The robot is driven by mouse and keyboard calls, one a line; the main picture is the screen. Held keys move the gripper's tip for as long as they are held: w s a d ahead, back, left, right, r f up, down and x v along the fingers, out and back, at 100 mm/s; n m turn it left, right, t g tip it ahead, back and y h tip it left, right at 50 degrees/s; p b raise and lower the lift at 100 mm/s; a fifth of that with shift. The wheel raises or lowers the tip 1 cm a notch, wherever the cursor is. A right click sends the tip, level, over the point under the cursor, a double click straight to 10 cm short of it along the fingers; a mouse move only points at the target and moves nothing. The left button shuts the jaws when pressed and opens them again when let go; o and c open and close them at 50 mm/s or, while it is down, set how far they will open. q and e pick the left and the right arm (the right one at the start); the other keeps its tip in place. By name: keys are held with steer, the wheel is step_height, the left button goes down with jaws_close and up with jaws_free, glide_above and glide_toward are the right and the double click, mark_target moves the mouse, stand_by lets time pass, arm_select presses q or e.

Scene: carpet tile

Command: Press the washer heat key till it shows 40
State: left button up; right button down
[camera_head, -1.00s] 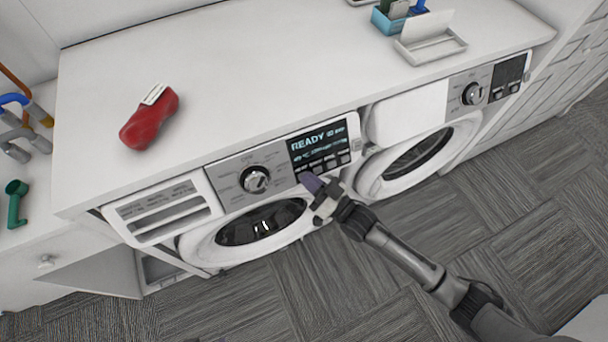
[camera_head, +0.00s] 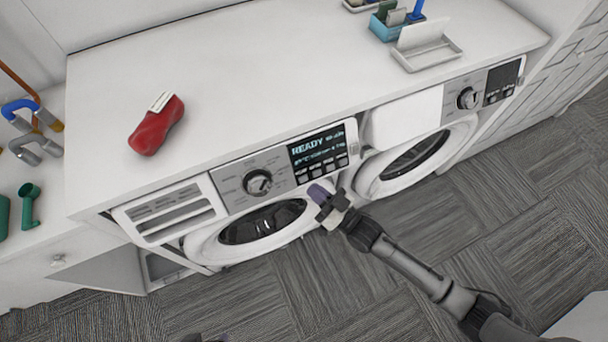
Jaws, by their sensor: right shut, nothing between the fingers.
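The left washer has a dark display (camera_head: 318,146) that reads READY, with a smaller line below too blurred to read surely. A row of small keys (camera_head: 329,168) runs under the display; their labels are too small to read. A round knob (camera_head: 258,183) sits left of it.
A second machine (camera_head: 376,180) with its own knob (camera_head: 467,98) and display stands to the right. On the white worktop (camera_head: 250,85) are a red object (camera_head: 156,126), a pale tray (camera_head: 428,55) and a blue holder (camera_head: 388,27). Pipe pieces (camera_head: 35,148) lie at left.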

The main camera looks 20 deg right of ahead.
steer(key=shift+s+d+r+p, duration=0.1)
steer(key=shift+s+r+p, duration=0.25)
steer(key=shift+s, duration=0.15)
steer(key=shift+s+r+p, duration=0.2)
steer(key=shift+s+p, duration=0.15)
steer(key=shift+s, duration=0.15)
stand_by(0.8)
